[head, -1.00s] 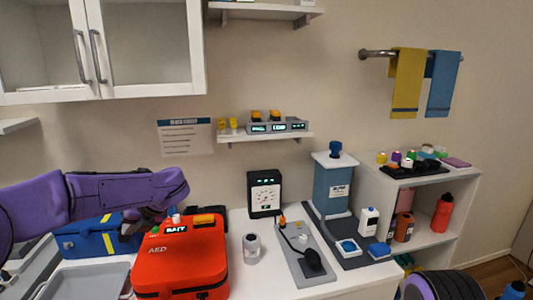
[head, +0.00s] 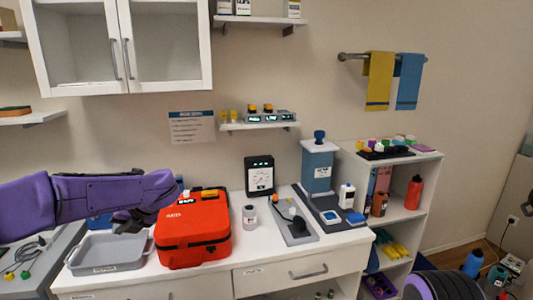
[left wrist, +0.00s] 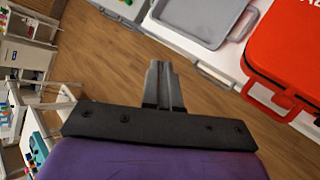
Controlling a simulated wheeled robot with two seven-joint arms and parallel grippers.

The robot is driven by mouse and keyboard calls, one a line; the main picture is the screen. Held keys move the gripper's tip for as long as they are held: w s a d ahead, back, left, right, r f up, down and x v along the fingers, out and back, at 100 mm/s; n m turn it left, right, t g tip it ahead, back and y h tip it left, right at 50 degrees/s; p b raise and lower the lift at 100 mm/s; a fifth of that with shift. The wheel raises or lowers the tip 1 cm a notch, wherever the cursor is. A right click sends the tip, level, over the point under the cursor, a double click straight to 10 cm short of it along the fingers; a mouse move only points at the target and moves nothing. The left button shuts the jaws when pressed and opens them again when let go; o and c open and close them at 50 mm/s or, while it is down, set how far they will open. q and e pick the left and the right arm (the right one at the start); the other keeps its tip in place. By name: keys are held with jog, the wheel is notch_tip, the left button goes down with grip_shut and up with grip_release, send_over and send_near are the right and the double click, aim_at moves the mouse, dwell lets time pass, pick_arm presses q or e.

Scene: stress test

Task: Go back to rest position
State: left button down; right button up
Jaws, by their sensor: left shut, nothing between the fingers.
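My left arm comes in from the left in the head view. Its dark left gripper (head: 133,222) hangs beside the left edge of the red AED case (head: 192,240), above the back of the grey tray (head: 108,250). In the left wrist view the two fingers (left wrist: 162,70) are together with nothing between them. They show against the wooden floor, apart from the red case (left wrist: 285,60) and the tray (left wrist: 195,20). My right gripper is not in view.
The white counter (head: 245,260) holds a small jar (head: 249,216), a black gauge box (head: 259,176) and a grey board (head: 297,226). A cabinet (head: 120,50) hangs above. A shelf unit (head: 405,215) stands at right. Open floor shows in the wrist view.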

pick_arm(q)
jog(key=s+d+f+m+t+h, duration=0.1)
jog(key=s+d+f+m+t, duration=0.2)
jog(key=f+m, duration=0.9)
jog(key=s+f+m+t, duration=0.3)
jog(key=f+m+t, duration=0.1)
jog(key=f+m, duration=0.8)
jog(key=s+d+f+m+g+h, duration=0.1)
jog(key=s+f+m+g, duration=0.1)
jog(key=s+f, duration=0.4)
jog(key=s+d+f+m+g+h+b, duration=0.1)
jog(key=s+f+m, duration=0.4)
jog(key=s, duration=1)
jog(key=s+d+f+m+g+h, duration=0.1)
jog(key=s+f+m+g+h, duration=0.2)
jog(key=s+f, duration=0.4)
jog(key=s, duration=0.4)
jog(key=shift+s+d+m+b, duration=0.15)
jog(key=shift+d+m+b, duration=0.1)
jog(key=shift+m+b, duration=0.15)
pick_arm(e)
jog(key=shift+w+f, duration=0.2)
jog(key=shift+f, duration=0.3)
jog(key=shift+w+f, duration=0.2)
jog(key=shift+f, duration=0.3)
